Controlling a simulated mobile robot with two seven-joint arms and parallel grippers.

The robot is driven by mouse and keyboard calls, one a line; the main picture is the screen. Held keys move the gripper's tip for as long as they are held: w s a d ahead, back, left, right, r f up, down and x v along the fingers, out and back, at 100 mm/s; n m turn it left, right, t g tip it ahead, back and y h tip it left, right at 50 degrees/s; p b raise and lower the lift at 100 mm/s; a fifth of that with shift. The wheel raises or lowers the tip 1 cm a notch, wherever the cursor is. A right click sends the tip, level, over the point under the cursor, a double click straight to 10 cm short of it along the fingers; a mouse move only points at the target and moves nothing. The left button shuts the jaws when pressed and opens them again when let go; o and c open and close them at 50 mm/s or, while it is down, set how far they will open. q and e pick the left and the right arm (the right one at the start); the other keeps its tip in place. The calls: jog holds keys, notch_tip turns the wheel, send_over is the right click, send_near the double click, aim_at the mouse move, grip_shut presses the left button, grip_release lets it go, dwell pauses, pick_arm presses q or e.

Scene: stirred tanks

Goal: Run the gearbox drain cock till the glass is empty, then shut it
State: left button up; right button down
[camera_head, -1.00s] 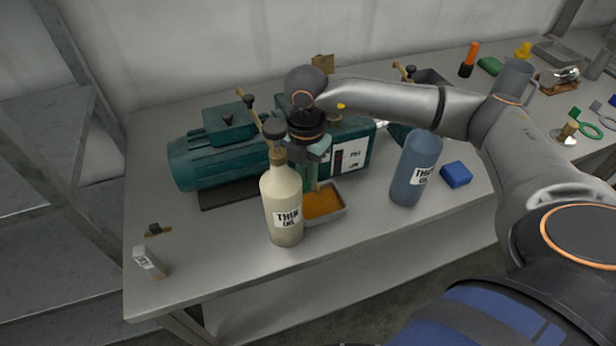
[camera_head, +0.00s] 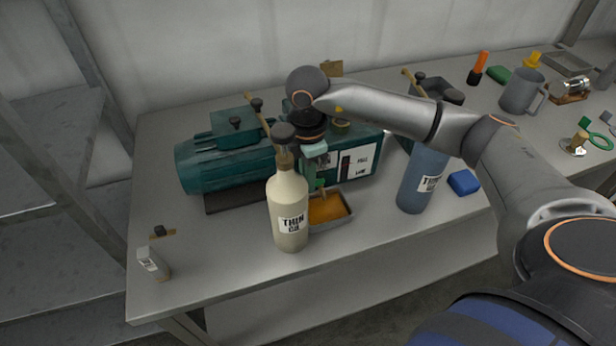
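The green gearbox (camera_head: 345,160) with its motor (camera_head: 218,165) sits on the grey bench. A sight glass strip (camera_head: 345,165) shows on its front between white labels; its level is too small to read. A tray (camera_head: 347,213) with amber oil (camera_head: 327,208) stands below the gearbox front. The drain cock is mostly hidden; a small green piece (camera_head: 319,184) shows above the tray. My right gripper (camera_head: 315,165) points down at the gearbox front, above the tray, partly behind the cream bottle; its fingers are too hidden to tell open from shut. My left gripper is not in view.
A cream thin oil bottle (camera_head: 288,205) stands left of the tray, close to my gripper. A blue bottle (camera_head: 424,180) and blue block (camera_head: 463,182) stand right. A grey jug (camera_head: 521,92) is farther back. The bench's front left is mostly clear.

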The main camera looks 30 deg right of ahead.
dwell(0.3)
jog(key=c, duration=0.9)
grip_release()
jog(key=shift+r, duration=0.15)
notch_tip(320, 180, up, 12)
jog(key=shift+r+b, duration=0.15)
jog(key=shift+b, duration=0.2)
